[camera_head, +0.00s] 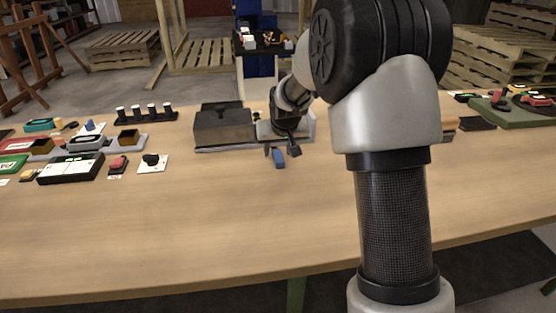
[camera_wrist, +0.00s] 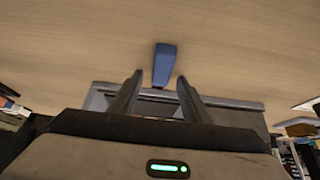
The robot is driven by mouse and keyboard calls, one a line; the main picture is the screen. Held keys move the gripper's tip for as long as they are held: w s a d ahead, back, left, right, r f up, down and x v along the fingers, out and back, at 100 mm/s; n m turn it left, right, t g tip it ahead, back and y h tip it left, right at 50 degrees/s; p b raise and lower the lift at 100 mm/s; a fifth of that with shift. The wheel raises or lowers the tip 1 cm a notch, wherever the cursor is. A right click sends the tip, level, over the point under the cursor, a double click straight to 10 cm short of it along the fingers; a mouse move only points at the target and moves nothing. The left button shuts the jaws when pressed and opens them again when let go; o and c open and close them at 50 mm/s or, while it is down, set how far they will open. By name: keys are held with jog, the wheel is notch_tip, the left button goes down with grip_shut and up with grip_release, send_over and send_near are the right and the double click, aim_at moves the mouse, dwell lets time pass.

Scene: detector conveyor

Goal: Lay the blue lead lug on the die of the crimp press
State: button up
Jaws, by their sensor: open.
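The blue lead lug (camera_head: 279,159) is a small blue piece at the front edge of the grey base of what looks like the crimp press (camera_head: 224,127). In the wrist view the lug (camera_wrist: 164,62) shows just beyond and between my fingertips, over the wood. My gripper (camera_head: 280,151) is open in the head view, close to the lug; its two dark fingers (camera_wrist: 160,78) stand apart in the wrist view. The press's grey base (camera_wrist: 235,103) lies behind the fingers there. The die is hidden by my arm and gripper, and I cannot tell whether the fingers touch the lug.
Several small boxes and switches stand on the table (camera_head: 180,225) at left, with a dark rack of white-topped pegs (camera_head: 146,112) behind them. A green board (camera_head: 510,110) with parts is at the far right. The front of the table is clear.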

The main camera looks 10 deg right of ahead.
jog(key=shift+c, duration=0.2)
grip_shut()
